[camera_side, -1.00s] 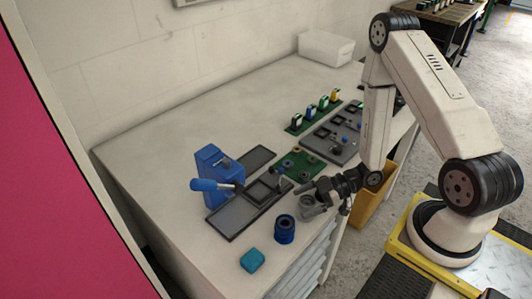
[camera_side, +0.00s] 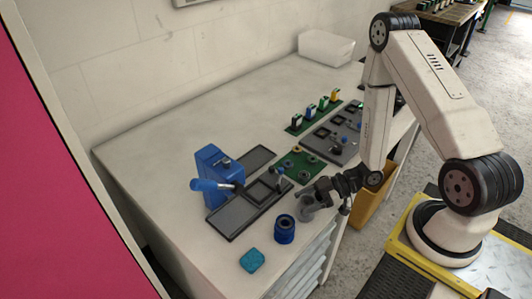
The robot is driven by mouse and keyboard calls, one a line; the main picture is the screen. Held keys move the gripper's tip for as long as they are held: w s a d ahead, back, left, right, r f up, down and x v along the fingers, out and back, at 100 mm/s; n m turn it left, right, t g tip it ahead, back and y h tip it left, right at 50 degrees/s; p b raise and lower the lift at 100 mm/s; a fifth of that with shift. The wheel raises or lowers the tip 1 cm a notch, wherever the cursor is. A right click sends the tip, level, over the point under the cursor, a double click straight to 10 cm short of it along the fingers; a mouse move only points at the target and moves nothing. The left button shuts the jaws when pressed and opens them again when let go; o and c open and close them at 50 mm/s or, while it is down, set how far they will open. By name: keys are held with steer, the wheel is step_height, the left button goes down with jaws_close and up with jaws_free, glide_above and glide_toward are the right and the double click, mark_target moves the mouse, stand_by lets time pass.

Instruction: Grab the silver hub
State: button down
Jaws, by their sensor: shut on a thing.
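The silver hub (camera_side: 305,210) is a small grey piece near the front edge of the workbench, just right of a blue cylinder. My gripper (camera_side: 316,197) reaches in from the right and is shut on the silver hub. The dark fingers cover part of the hub. At this size I cannot tell whether the hub touches the bench.
The dark-blue ringed cylinder (camera_side: 284,229) stands close left of the hub, and a teal block (camera_side: 252,260) lies farther forward. A green board (camera_side: 300,163) lies behind the gripper. The bench's back left is clear.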

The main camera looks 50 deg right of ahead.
mark_target(306, 201)
steer(key=shift+r, duration=0.15)
step_height(306, 201, up, 10)
stand_by(0.8)
steer(key=shift+f, duration=0.2)
stand_by(0.4)
